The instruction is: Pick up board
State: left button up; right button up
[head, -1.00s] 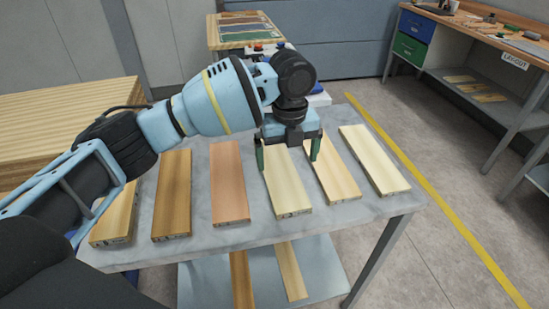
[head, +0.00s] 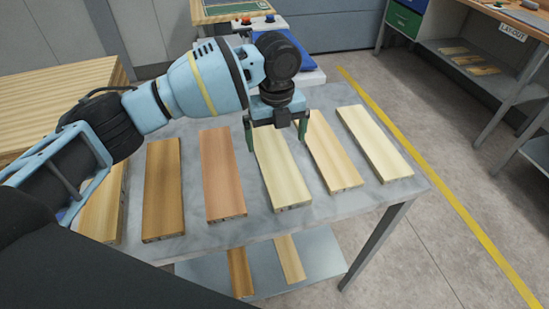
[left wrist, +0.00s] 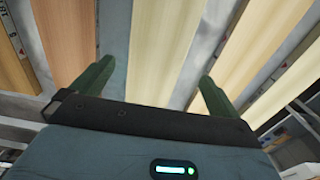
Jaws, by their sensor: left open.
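Several wooden boards lie side by side on a grey table (head: 225,236). My left gripper (head: 277,142) is open above the far part of a pale board (head: 283,180), with one green finger on each side of it. In the left wrist view this pale board (left wrist: 162,55) lies between the two open fingers (left wrist: 153,90). I cannot tell how far the fingertips are above the table. A reddish board (head: 221,178) lies to its left and a light tan board (head: 331,160) to its right. My right gripper is not in view.
A darker brown board (head: 162,190) and a very pale board (head: 374,142) lie further out on the table. A lower shelf (head: 318,262) holds two boards. A stack of planks (head: 60,100) stands at the left, a workbench (head: 490,70) at the far right.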

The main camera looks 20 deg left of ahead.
aim_at(275, 156)
pick_arm(q)
jog(key=shift+f, duration=0.2)
jog(key=shift+s+a+f, duration=0.1)
jog(key=shift+s+f, duration=0.05)
jog(key=shift+f, duration=1.05)
jog(key=shift+s+a+f, duration=0.1)
jog(key=shift+s+f, duration=0.05)
jog(key=shift+f, duration=1)
jog(key=shift+d, duration=0.1)
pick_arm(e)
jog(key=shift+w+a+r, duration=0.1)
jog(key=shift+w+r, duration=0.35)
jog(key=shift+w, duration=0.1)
pick_arm(q)
jog(key=shift+c, duration=0.3)
jog(key=c, duration=1.1)
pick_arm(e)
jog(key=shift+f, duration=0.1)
pick_arm(q)
jog(key=shift+r, duration=0.1)
